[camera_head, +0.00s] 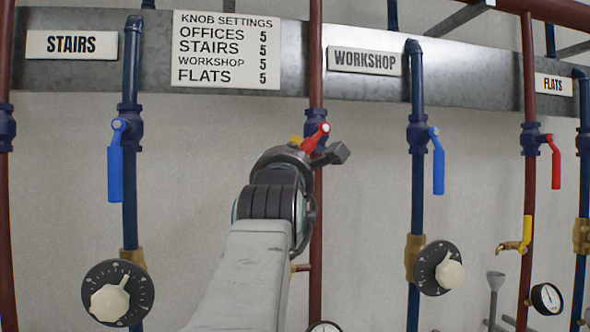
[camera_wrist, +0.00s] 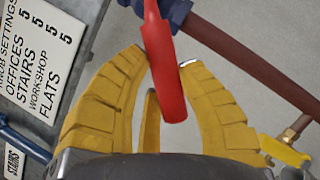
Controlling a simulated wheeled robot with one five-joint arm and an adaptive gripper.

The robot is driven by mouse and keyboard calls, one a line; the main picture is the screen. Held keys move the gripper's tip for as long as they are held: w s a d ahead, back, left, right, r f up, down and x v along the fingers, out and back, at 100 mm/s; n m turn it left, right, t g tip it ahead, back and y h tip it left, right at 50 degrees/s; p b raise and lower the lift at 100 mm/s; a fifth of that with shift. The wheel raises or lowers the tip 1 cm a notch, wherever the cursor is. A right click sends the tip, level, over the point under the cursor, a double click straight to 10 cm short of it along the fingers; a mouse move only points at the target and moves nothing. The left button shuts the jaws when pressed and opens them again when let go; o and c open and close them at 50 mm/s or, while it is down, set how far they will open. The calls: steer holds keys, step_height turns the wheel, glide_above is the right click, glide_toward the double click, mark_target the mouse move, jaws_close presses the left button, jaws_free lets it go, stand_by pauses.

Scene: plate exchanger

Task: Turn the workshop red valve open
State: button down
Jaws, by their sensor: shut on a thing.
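The workshop valve's red lever (camera_head: 314,138) sits on a dark red pipe, just left of the WORKSHOP sign (camera_head: 364,60). Its visible part slants down and left from the pivot; its lower end is hidden behind my arm in the head view. In the wrist view the red lever (camera_wrist: 163,80) lies lengthwise between the yellow fingers of my gripper (camera_wrist: 163,58), which is shut on it. In the head view only a small yellow bit of my gripper (camera_head: 295,140) shows beside the lever.
A blue lever (camera_head: 438,160) hangs straight down on the blue pipe to the right, above a round dial knob (camera_head: 439,268). Another red lever (camera_head: 555,161) hangs down under the FLATS sign (camera_head: 553,84).

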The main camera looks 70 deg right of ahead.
steer(key=shift+s+d+f, duration=0.1)
steer(key=shift+d+f, duration=0.05)
stand_by(0.4)
steer(key=c, duration=0.8)
jaws_free()
steer(key=shift+o, duration=0.2)
steer(key=v, duration=0.7)
steer(key=shift+s, duration=0.15)
steer(key=shift+o, duration=0.2)
